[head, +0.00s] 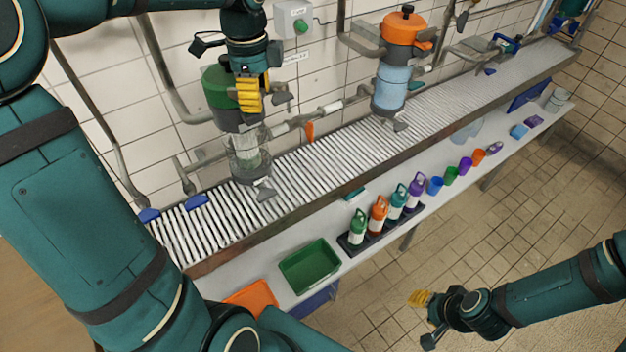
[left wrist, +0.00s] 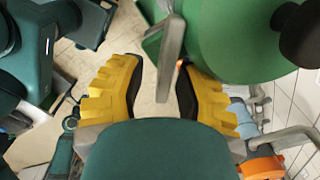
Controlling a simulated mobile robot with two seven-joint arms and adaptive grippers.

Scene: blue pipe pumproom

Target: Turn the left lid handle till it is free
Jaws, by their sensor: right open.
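The left housing has a green lid (head: 216,88) over a clear bowl (head: 247,160). The green lid with a black knob also fills the upper right of the left wrist view (left wrist: 228,45). A grey lid handle (left wrist: 170,48) reaches down toward the gap between my left fingers. My left gripper (head: 250,95) is in front of the green lid, with yellow fingers pointing down. In the left wrist view its fingers (left wrist: 160,90) stand apart, one on each side of the handle's line, with visible gaps. My right gripper (head: 426,320) is open and empty over the floor at lower right.
A second housing with an orange lid (head: 404,28) stands further along the slatted rack (head: 330,165). Grey pipes run along the tiled wall. Below, a shelf holds a green tray (head: 310,266), an orange tray (head: 252,298), several bottles (head: 378,214) and cups. The floor at right is clear.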

